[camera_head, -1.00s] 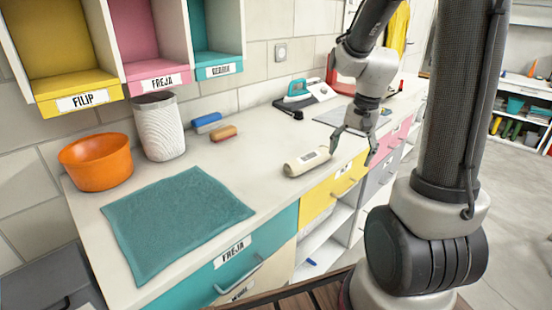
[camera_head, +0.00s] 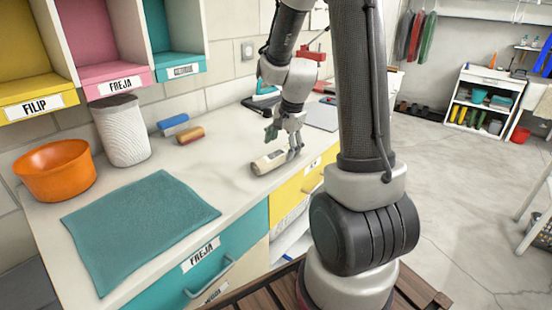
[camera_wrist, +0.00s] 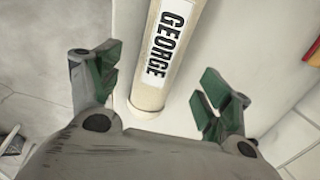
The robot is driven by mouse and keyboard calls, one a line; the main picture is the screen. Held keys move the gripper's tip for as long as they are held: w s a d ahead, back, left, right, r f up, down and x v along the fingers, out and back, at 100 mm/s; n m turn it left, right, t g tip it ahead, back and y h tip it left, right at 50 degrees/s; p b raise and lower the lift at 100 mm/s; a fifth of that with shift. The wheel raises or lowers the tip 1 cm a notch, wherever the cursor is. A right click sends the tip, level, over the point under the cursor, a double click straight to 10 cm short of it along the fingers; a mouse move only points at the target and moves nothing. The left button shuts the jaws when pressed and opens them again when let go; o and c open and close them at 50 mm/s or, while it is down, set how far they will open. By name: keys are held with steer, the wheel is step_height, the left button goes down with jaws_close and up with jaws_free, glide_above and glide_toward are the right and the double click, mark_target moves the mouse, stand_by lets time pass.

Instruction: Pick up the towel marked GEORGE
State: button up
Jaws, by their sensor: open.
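The towel marked GEORGE is a cream roll (camera_head: 269,162) lying on the white counter near its front edge. In the wrist view the roll (camera_wrist: 160,65) points away from me, with its white label reading GEORGE in black. My gripper (camera_head: 284,144) is at the right end of the roll in the head view. In the wrist view my gripper (camera_wrist: 158,82) is open, with one green-padded finger on each side of the roll's near end and no visible contact. The gripper is empty.
A flat teal towel (camera_head: 140,225), an orange bowl (camera_head: 55,170) and a white ribbed basket (camera_head: 122,130) stand at the left of the counter. Blue and brown rolls (camera_head: 189,135) lie behind. Coloured drawers (camera_head: 285,200) line the counter front.

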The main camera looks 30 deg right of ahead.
mark_target(281, 150)
steer(key=x, duration=0.3)
steer(key=shift+f, duration=0.25)
steer(key=c, duration=1.2)
steer(key=shift+c, duration=0.2)
